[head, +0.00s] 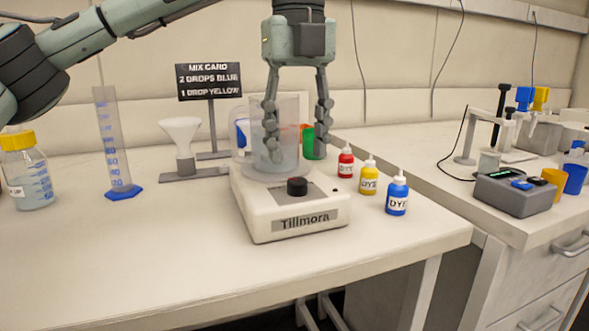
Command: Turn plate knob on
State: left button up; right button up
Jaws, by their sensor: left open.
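The stir plate (262,213), a white box labelled "Tillmora", stands on the bench near the middle of the head view. Its black plate knob (297,187) is on the front of the top, in plain view. A clear jug or beaker (289,125) stands on the plate behind the knob. My left gripper (297,150) points down at the beaker, open, one finger overlapping the beaker and the other at its right side. I cannot tell whether the fingers touch it. The gripper is behind and above the knob, apart from it. My right gripper is not in view.
Red (345,162), yellow (368,179) and blue (397,194) dye bottles stand right of the plate. A funnel stand (182,147), a blue-based cylinder (112,145) and a yellow-capped bottle (27,172) stand left. A sign (209,81) stands behind. The front bench is clear.

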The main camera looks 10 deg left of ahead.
aim_at(297, 180)
pick_arm(q)
jog(key=shift+f, duration=2.4)
jog(key=shift+c, duration=0.3)
grip_shut()
